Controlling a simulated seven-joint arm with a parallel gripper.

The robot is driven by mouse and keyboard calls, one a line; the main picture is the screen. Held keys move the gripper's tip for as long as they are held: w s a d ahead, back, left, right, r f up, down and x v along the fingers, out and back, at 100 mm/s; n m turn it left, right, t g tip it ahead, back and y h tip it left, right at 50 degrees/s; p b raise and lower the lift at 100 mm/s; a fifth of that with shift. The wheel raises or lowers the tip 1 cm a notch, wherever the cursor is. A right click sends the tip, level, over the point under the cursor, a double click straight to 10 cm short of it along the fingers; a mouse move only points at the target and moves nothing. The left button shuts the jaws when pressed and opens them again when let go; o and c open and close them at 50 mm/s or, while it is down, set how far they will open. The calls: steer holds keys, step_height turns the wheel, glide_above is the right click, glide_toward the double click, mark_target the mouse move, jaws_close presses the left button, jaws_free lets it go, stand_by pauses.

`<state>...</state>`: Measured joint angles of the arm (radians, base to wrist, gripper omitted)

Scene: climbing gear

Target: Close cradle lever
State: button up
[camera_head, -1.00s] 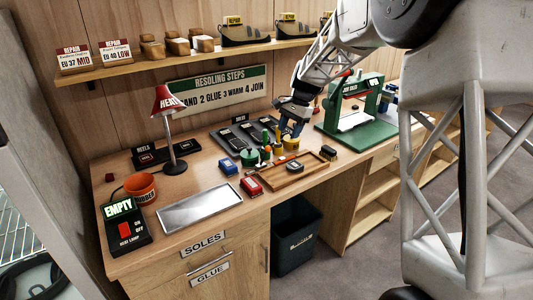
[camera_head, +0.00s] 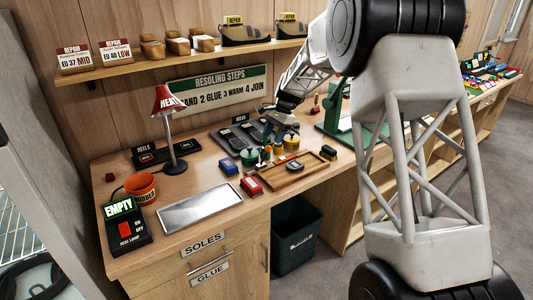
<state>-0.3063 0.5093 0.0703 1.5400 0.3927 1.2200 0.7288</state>
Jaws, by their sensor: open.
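The green stand (camera_head: 333,121), which may be the cradle, is at the right of the bench. My gripper (camera_head: 281,139) is small in view, left of the stand. It is open, over the back of the bench near the green pots, and seems empty. I cannot tell how high it is above the bench.
A red-shaded lamp (camera_head: 168,100), metal plate (camera_head: 199,208) and orange cup (camera_head: 141,187) are left. A shelf (camera_head: 190,60) runs above. A dark bin (camera_head: 295,237) stands under the bench.

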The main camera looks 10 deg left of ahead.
mark_target(266, 150)
steer(key=shift+f, duration=0.15)
steer(key=shift+x, duration=3.75)
steer(key=shift+s, duration=0.1)
steer(key=shift+c, duration=0.5)
jaws_close()
